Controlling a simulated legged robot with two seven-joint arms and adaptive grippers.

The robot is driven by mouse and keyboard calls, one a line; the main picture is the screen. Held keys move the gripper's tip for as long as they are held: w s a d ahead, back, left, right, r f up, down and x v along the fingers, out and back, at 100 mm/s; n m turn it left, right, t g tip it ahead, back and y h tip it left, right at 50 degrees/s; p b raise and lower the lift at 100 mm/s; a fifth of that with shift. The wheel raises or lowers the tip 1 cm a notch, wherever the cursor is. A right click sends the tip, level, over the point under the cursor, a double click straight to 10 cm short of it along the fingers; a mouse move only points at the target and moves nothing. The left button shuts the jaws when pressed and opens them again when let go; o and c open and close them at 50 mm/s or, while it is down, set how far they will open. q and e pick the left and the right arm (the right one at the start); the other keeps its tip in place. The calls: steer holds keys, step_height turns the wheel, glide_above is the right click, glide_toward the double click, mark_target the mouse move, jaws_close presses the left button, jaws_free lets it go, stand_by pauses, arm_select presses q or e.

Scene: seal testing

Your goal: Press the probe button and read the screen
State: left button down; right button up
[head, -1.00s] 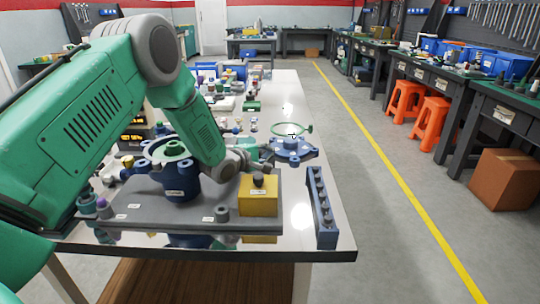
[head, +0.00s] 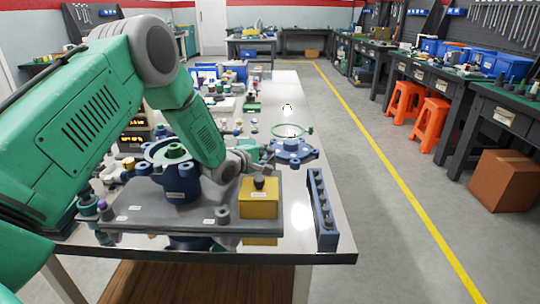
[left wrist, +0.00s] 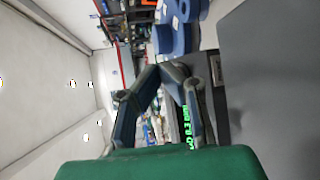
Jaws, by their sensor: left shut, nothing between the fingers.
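A yellow box (head: 258,203) with a dark round button (head: 259,183) on top stands on the right end of a grey plate (head: 140,228). My left gripper (head: 252,160) is just behind and above the box, apart from the button as far as I can tell. In the left wrist view its fingers (left wrist: 169,73) are closed together with nothing between them. Green characters on a display (left wrist: 189,128) show partly behind a finger there; I cannot read them fully. A blue flanged housing (head: 181,186) stands on the plate left of the box. My right gripper is out of view.
A blue slotted rail (head: 322,211) lies right of the plate, near the table's front edge. A blue flanged part (head: 292,151) sits behind it, near a green ring (head: 291,130). Dark units with yellow digits (head: 133,139) stand behind my left arm.

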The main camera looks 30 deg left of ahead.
arm_select(q)
steer(key=shift+d+r, duration=0.15)
steer(key=shift+d, duration=0.1)
steer(key=shift+s+r, duration=0.25)
steer(key=shift+r, duration=0.05)
steer(key=shift+d, duration=0.2)
steer(key=shift+s+d+r+p, duration=0.25)
steer(key=shift+r+p, duration=0.2)
steer(key=shift+p, duration=0.35)
steer(key=shift+s+d+r+p, duration=0.2)
steer(key=shift+s+r+p, duration=0.3)
steer(key=shift+r+p, duration=0.3)
steer(key=shift+s+d+r+p, duration=0.15)
steer(key=shift+s+r+p, duration=0.4)
steer(key=shift+p, duration=0.2)
steer(key=shift+s+d, duration=0.1)
steer(key=shift+d, duration=0.05)
